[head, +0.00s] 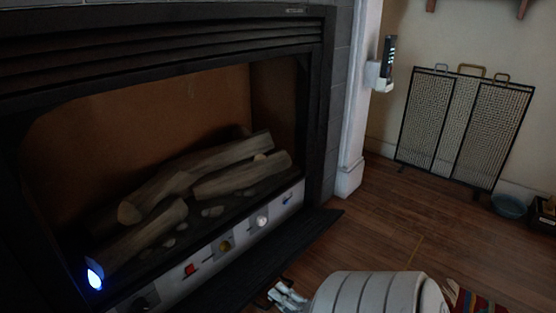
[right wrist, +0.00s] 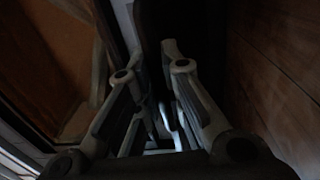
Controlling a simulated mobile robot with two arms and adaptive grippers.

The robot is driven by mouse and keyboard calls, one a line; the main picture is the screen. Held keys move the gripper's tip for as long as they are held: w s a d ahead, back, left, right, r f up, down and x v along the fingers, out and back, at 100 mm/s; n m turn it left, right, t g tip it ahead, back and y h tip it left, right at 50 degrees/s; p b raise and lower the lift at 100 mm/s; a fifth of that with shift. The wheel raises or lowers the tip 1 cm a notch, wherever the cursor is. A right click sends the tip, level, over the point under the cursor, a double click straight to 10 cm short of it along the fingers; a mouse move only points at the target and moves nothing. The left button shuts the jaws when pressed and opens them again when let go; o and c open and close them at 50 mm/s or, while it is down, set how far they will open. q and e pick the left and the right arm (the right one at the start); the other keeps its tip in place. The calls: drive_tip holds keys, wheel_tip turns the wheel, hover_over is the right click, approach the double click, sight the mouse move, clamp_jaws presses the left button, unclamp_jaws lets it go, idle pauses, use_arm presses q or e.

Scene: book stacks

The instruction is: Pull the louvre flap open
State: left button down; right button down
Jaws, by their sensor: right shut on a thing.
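The louvre flap (head: 310,236) is the long black panel along the foot of the fireplace. It stands out from the fireplace below the control strip, tilted outward. My right gripper (head: 285,295) is at the flap's outer edge, low in the head view. In the right wrist view the gripper (right wrist: 150,72) is shut on the dark flap (right wrist: 155,22), which runs up between its fingers. The view is dim and the exact contact is hard to see. My left gripper is not in view.
The fireplace holds logs (head: 205,178) behind a control strip (head: 225,245) with knobs and a red switch. A mesh fire screen (head: 465,128) leans on the right wall, with a blue bowl (head: 509,205) beside it. The wooden floor (head: 400,225) between is clear.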

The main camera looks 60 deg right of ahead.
drive_tip(key=c, duration=1.5)
unclamp_jaws()
drive_tip(key=v, duration=1.2)
